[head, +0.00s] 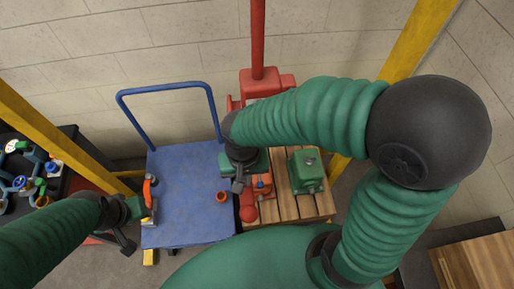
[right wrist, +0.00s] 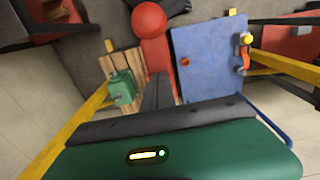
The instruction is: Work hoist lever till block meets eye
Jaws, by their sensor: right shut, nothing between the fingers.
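The red hoist (head: 268,84) stands at the back with its red post (head: 258,40) rising out of the picture. A red part with a round ball end (head: 248,213) lies in front of it; the ball shows large in the right wrist view (right wrist: 149,19). I cannot tell whether this is the lever. My right gripper (head: 239,184) is shut and empty above the gap between cart and pallet; its dark fingers (right wrist: 157,90) overlap the red part in the wrist view. My left gripper (head: 127,240) is beside the cart's left edge, its jaws unclear. Block and eye cannot be identified surely.
A blue cart (head: 185,165) carries an orange-handled tool (head: 148,193) and a small orange cup (head: 221,197). A green motor (head: 306,170) sits on the wooden pallet (head: 315,207). Yellow posts (head: 60,142) flank the area. A dark bench with valves (head: 20,170) is at left.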

